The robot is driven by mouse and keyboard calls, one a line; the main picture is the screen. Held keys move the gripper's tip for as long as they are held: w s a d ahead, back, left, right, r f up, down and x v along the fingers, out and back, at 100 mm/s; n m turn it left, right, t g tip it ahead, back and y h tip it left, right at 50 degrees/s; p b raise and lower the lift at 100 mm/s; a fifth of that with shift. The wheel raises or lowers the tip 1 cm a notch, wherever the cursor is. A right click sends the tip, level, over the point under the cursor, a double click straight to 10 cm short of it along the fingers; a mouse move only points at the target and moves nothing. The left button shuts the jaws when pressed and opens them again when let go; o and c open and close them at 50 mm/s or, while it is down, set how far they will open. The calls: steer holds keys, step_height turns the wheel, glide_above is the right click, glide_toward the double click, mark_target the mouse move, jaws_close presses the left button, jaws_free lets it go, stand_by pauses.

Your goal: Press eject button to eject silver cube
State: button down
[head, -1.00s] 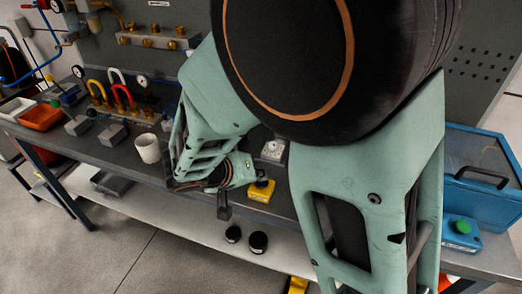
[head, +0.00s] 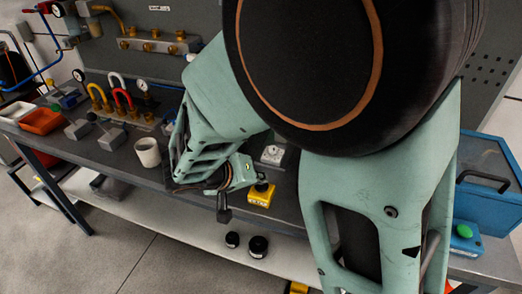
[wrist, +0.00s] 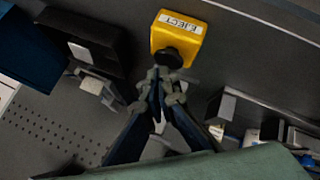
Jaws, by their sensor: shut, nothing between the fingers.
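A yellow box (head: 259,197) with a black button on top stands near the front edge of the grey bench. In the wrist view the yellow box (wrist: 180,33) carries a white EJECT label, and its black button (wrist: 168,58) faces my gripper. My gripper (wrist: 161,80) is shut and empty, with its fingertips together just below the button in the picture; I cannot tell whether they touch it. In the head view my gripper (head: 224,212) shows left of the yellow box, partly hidden by my arm. I cannot make out for sure which thing is the silver cube.
A white mug (head: 147,152) and grey blocks (head: 112,138) stand to the left on the bench. A white-grey device with a dial (head: 272,154) is behind the yellow box. A blue case (head: 492,190) and a green button on a blue box (head: 464,231) are at right.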

mark_target(259, 186)
steer(key=shift+r, duration=0.5)
steer(key=shift+r+p, duration=1.15)
steer(key=shift+r, duration=1.3)
